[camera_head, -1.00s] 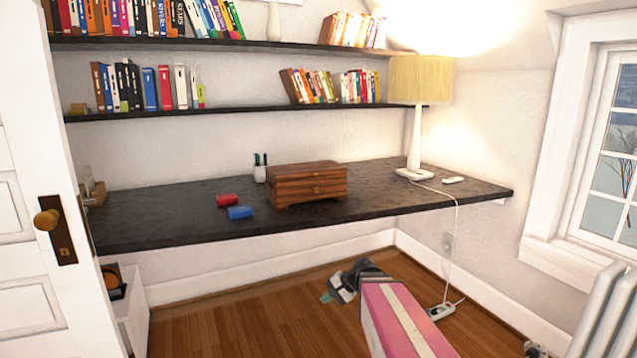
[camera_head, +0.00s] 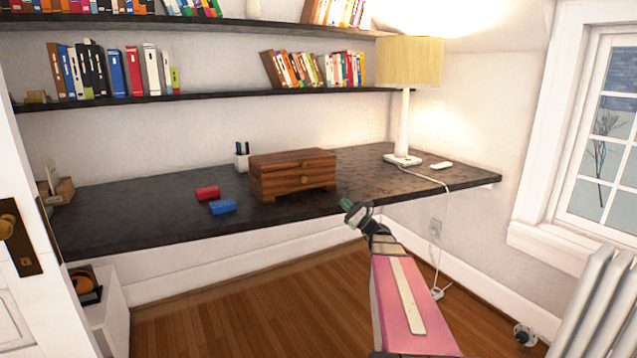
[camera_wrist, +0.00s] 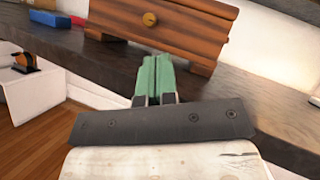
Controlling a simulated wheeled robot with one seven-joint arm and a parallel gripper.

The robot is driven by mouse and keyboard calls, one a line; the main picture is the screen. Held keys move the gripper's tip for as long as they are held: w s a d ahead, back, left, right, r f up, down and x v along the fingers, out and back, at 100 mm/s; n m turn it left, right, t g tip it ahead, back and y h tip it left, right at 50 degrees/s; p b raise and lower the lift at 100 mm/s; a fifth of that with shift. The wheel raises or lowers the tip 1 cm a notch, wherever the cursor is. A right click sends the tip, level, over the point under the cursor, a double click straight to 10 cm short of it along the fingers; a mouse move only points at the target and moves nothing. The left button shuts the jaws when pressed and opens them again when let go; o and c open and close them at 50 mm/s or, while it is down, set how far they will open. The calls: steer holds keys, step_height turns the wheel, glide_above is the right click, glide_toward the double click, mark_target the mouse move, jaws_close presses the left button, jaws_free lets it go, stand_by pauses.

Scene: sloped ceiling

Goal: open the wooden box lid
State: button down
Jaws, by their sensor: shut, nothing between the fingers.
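The wooden box (camera_head: 292,175) stands on the dark desk (camera_head: 120,215) with its lid (camera_head: 292,158) shut. In the wrist view my green fingers (camera_wrist: 155,72) are together and empty, pointing towards the box front (camera_wrist: 165,30). The lid's top is out of the wrist view.
A lamp (camera_head: 405,100) with a hanging cord is at right. A shelf (camera_head: 200,96) runs above the desk.

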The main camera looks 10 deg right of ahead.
steer(key=x, duration=1.9)
steer(key=shift+w+a, duration=0.2)
steer(key=shift+w, duration=0.05)
steer(key=shift+r, duration=0.2)
steer(key=w+a+r+m+g+h, duration=0.1)
steer(key=w+r+m+g+h, duration=0.2)
steer(key=r, duration=0.5)
steer(key=w+a+r+g+h, duration=0.1)
steer(key=w+r+g+h, duration=0.25)
steer(key=r, duration=0.55)
steer(key=w+a+r+m+g+h, duration=0.1)
steer(key=w+a+r+g, duration=0.1)
steer(key=w, duration=0.6)
steer(key=w+a+r+g+h, duration=0.1)
steer(key=w+a+r+g, duration=0.2)
steer(key=w, duration=0.5)
steer(key=shift+w+a+r+m, duration=0.2)
steer(key=shift+w+a+m, duration=0.05)
steer(key=shift+w+m, duration=0.15)
steer(key=shift+g, duration=0.25)
